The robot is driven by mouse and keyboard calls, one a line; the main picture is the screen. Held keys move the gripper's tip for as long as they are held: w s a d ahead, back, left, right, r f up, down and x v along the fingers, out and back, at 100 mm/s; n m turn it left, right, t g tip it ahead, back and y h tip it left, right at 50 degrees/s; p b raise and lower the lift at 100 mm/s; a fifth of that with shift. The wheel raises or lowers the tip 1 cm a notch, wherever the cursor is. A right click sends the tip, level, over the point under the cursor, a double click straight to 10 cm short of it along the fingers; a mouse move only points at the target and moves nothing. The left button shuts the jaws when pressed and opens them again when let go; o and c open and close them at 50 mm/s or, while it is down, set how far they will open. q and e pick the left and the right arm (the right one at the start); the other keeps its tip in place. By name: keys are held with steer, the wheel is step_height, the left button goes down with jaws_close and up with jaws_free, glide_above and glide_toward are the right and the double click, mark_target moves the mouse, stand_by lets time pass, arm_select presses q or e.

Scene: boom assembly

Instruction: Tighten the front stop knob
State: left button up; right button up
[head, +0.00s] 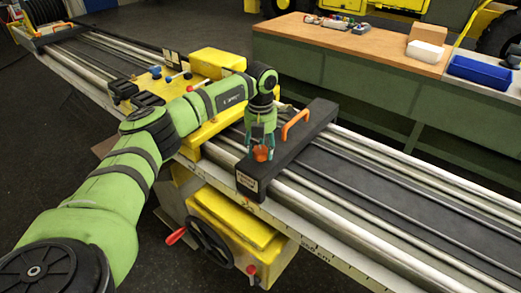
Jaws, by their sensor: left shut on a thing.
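My left gripper (262,146) points down at the left part of a dark stop block (306,134) that lies across the rails. Its fingers are shut around an orange-red knob (261,155), which shows between the fingertips. The fingers partly hide the knob, and its thread cannot be seen. An orange handle (296,122) stands on the block just right of the gripper. My right gripper is not in view.
A yellow carriage (218,63) with coloured levers sits on the rails behind my left arm. A yellow box with a black handwheel (209,242) hangs below. A workbench (380,50) with a blue bin (480,70) stands behind. The rails (430,200) to the right are clear.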

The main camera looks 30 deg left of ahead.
mark_target(261, 150)
arm_select(q)
steer(key=m+b, duration=0.1)
steer(key=m, duration=0.3)
steer(key=shift+s+f+m, duration=0.1)
steer(key=shift+f+m, duration=0.05)
steer(key=shift+m, duration=0.15)
steer(key=shift+m+b, duration=0.3)
steer(key=shift+m, duration=2)
steer(key=o, duration=1.2)
steer(key=shift+c, duration=0.2)
steer(key=shift+r, duration=0.2)
steer(key=shift+r, duration=0.3)
step_height(261, 150, up, 11)
